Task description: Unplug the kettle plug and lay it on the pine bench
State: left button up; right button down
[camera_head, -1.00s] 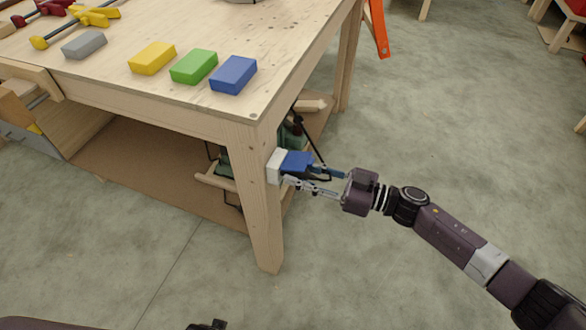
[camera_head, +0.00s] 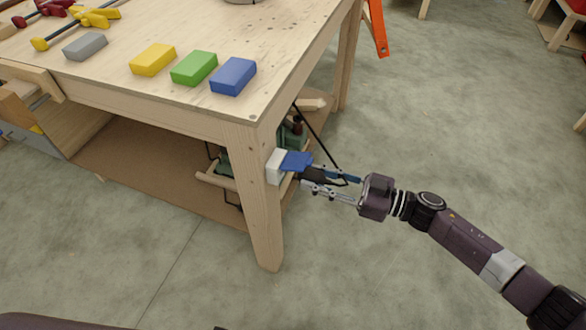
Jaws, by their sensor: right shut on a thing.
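The pine bench (camera_head: 300,50) fills the upper left, with a pale wooden top and legs. A white socket box (camera_head: 277,165) with a blue flap (camera_head: 297,160) is on its near right leg. My right gripper (camera_head: 308,182) is shut on a black plug (camera_head: 316,174), just right of the socket and apparently clear of it. A black cord (camera_head: 318,133) runs from the plug up toward the bench's underside. The plug's far end is partly hidden by the flap. My left gripper is not in view.
Yellow (camera_head: 152,58), green (camera_head: 194,67), blue (camera_head: 233,76) and grey (camera_head: 85,46) blocks lie along the bench's front edge. Clamps (camera_head: 78,17) lie at the far left. The top's right part is bare. A lower shelf (camera_head: 150,175) holds green tools.

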jog(key=shift+s+d, duration=0.15)
jog(key=shift+d, duration=0.3)
jog(key=shift+p+v, duration=0.4)
jog(key=shift+v, duration=2.05)
